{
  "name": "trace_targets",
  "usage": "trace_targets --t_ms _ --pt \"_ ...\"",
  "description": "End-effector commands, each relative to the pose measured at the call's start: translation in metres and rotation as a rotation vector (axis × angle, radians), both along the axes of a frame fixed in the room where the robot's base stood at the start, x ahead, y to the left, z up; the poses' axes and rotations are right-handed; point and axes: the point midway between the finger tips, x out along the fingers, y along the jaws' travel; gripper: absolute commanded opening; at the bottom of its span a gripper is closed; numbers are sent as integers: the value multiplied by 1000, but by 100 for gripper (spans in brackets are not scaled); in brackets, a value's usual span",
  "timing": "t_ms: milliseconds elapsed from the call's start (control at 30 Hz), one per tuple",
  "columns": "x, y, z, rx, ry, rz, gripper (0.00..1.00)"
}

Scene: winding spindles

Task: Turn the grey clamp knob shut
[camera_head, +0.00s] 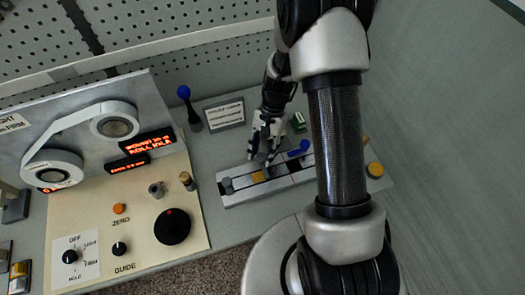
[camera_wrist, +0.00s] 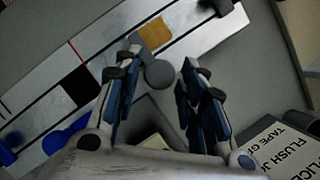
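A round grey knob (camera_wrist: 159,74) shows in the wrist view at the edge of the pale splicing bar, close to a yellow square (camera_wrist: 154,33). My gripper (camera_wrist: 157,82) is open around it, one finger on each side. A small gap shows on the right; on the left the finger is very close, and I cannot tell whether it touches. In the head view my gripper (camera_head: 265,140) is over the back edge of the bar (camera_head: 240,198), and the grey knob between the fingers cannot be made out there. How far the knob is turned cannot be told.
A dark grey post (camera_head: 227,185) stands at the bar's left end. A blue knob (camera_head: 299,148) and an orange knob (camera_head: 375,169) are to the right. A sign plate (camera_head: 225,113) and blue-topped lever (camera_head: 187,100) stand behind. The control panel (camera_head: 80,215) is at left.

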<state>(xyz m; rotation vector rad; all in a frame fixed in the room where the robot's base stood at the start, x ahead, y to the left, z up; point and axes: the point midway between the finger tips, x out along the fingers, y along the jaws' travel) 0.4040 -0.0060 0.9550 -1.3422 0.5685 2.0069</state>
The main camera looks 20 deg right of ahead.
Motion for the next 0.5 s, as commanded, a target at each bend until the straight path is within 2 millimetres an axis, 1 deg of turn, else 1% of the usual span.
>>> trace_targets --t_ms 33,100,367,500 --pt "0 0 0 0 0 0 43" --pt "0 0 0 0 0 1 47" --pt "0 0 0 0 1 1 47" --pt "2 -2 7 0 -2 1 47"
